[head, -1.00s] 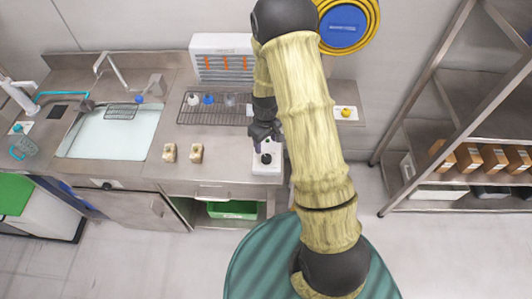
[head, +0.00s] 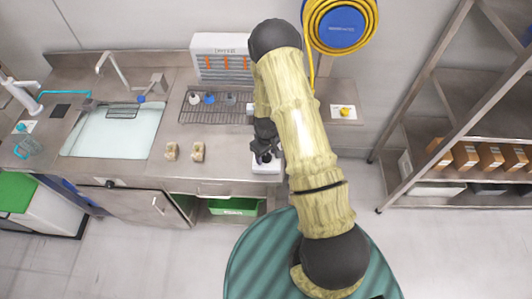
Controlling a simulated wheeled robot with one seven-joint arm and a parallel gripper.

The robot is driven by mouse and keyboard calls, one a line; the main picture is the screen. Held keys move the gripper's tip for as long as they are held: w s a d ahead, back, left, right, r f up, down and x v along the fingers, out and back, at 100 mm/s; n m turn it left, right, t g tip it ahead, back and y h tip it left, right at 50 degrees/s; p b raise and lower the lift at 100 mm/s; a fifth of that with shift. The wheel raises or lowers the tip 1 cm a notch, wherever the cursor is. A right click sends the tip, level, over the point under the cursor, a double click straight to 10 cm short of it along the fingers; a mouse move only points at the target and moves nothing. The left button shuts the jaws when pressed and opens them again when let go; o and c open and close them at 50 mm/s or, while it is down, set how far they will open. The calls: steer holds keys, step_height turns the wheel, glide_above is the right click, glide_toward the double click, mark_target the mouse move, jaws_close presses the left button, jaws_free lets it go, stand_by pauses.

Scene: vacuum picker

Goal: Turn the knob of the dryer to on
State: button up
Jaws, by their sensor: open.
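A small white device (head: 266,168) sits at the front edge of the steel bench; I take it to be the dryer, though no label is readable. A dark round knob on its top is mostly covered by my gripper (head: 264,153). My gripper is dark, points down and is open directly over the device. Whether its fingers touch the knob or stand around it cannot be told from this view. The knob's setting is hidden.
Two beige blocks (head: 184,152) stand left of the device. Behind is a wire rack (head: 207,116) with small vessels, and a white panel with orange marks (head: 221,52). A sink (head: 115,133) lies left. A steel shelf (head: 450,120) stands right. A yellow hose reel (head: 341,24) hangs behind my arm.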

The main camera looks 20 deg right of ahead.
steer(key=shift+s, duration=0.15)
steer(key=c, duration=1)
steer(key=shift+o, duration=0.2)
steer(key=shift+m+b, duration=1.3)
steer(key=shift+m, duration=0.3)
steer(key=m+b, duration=0.2)
steer(key=m, duration=0.1)
steer(key=m+b, duration=0.1)
steer(key=m, duration=0.3)
steer(key=shift+w, duration=0.2)
steer(key=shift+d+r+m+b, duration=0.15)
steer(key=shift+m+b, duration=0.25)
steer(key=shift+m, duration=1.5)
